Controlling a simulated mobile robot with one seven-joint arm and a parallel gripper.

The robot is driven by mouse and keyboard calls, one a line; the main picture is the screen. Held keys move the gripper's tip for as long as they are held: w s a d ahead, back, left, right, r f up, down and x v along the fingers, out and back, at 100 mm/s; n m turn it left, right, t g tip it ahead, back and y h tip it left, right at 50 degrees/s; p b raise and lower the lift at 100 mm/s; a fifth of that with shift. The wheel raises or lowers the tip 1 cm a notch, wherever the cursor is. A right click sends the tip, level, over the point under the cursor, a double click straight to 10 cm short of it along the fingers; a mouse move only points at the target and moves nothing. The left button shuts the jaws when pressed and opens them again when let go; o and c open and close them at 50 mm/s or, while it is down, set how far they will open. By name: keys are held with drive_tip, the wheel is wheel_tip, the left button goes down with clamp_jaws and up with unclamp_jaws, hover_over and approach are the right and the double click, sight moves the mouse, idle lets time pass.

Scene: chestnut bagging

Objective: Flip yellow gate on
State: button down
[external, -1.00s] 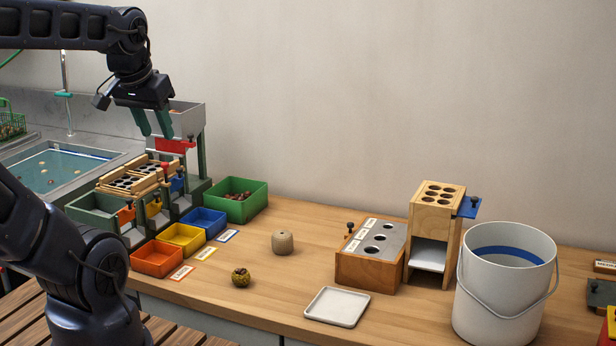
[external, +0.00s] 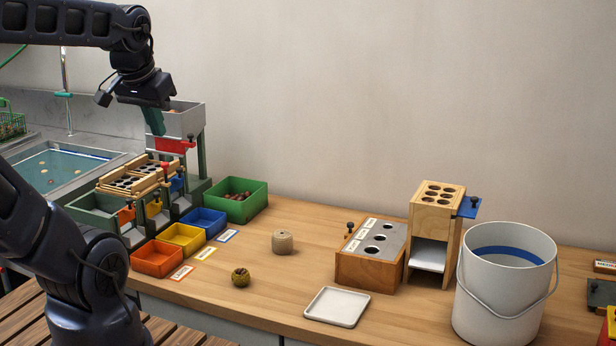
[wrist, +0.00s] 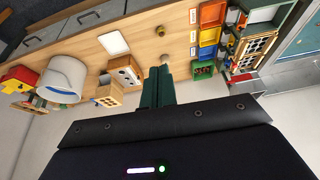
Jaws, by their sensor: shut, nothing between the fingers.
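The yellow gate (external: 153,208) is a small plate low on the green sorting machine (external: 196,165), behind the yellow bin. It has a dark knob and is partly hidden by the machine's frame; its exact setting is too small to tell. My gripper (external: 156,133) is above the yellow gate, in front of the grey hopper (external: 186,122), pointing down. Its green fingers are together, with nothing between them, and they also show shut in the wrist view (wrist: 158,72). My gripper is apart from the yellow gate.
An orange gate (external: 126,215) and a blue gate (external: 177,184) flank the yellow one. A red gate (external: 172,146) sits under the hopper, close to my fingers. Orange (external: 157,260), yellow (external: 183,239) and blue (external: 204,223) bins stand in front. A wooden slotted rack (external: 134,179) lies above the gates.

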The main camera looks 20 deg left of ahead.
drive_tip(key=w+a+f+m+g+y, duration=0.1)
drive_tip(key=w+a+f+m, duration=0.2)
drive_tip(key=w, duration=0.5)
drive_tip(key=w+a+f+m+g+y, duration=0.15)
drive_tip(key=w+a, duration=0.25)
drive_tip(key=w, duration=0.4)
drive_tip(key=w+a+f+m+g, duration=0.1)
drive_tip(key=w+a+f+m, duration=0.25)
drive_tip(key=w, duration=0.45)
drive_tip(key=w+a+f+m, duration=0.2)
drive_tip(key=w+a+f, duration=0.2)
drive_tip(key=f, duration=0.2)
drive_tip(key=w+a+f+m+g+y, duration=0.1)
drive_tip(key=w+a+f+m, duration=0.2)
drive_tip(key=f, duration=0.4)
drive_tip(key=w+a+f+m+y, duration=0.1)
drive_tip(key=w+a+f+m, duration=0.2)
drive_tip(key=w+f, duration=0.4)
drive_tip(key=shift+w+a+f+g, duration=0.2)
drive_tip(key=shift+a+g, duration=0.15)
drive_tip(key=shift+a, duration=0.55)
